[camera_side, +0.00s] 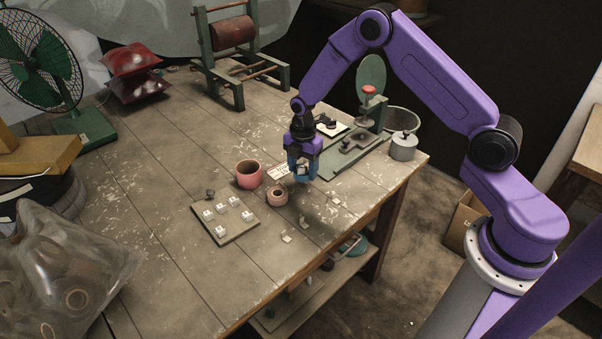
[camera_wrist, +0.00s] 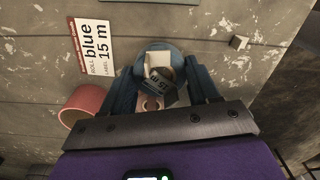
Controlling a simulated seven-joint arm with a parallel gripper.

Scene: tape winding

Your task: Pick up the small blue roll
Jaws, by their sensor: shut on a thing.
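The small blue roll (camera_wrist: 174,48) is between the fingers of my gripper (camera_wrist: 165,88) in the wrist view, with a white and grey label piece at its middle. In the side view my gripper (camera_side: 302,172) points down over the table's right part, with the roll mostly hidden between the fingers. My gripper is shut on the roll. I cannot tell whether the roll touches the table. A printed card (camera_wrist: 92,45) reading "blue" and "15 m" lies beside it; the card also shows in the side view (camera_side: 279,171).
A board with several white cubes (camera_side: 225,219) lies nearer the front. A green stand with a red knob (camera_side: 368,91) and a grey weight (camera_side: 403,147) are behind right. The table's left middle is clear.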

